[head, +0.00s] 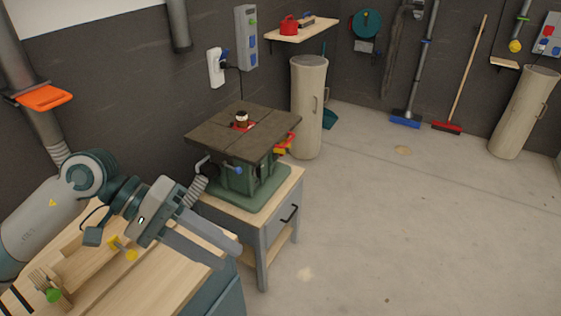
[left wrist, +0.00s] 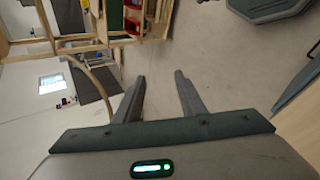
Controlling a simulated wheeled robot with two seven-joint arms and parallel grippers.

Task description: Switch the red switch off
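A green machine (head: 245,186) with a dark square top (head: 222,132) stands on a small wooden stand. A small red and yellow part (head: 285,143) shows at the right side under the top; it may be the red switch, but its on or off position is too small to tell. My left gripper (head: 231,257) is in front of the machine, low and to its left, above the wooden bench, apart from the machine. It is open and empty; its two separated fingers also show in the left wrist view (left wrist: 160,77). My right gripper is out of view.
A wooden bench (head: 160,285) lies under my left arm. A grey wall panel (head: 246,38) and white socket box (head: 215,67) hang behind the machine. A beige cylinder (head: 308,105) stands behind right. The floor (head: 400,220) to the right is mostly clear.

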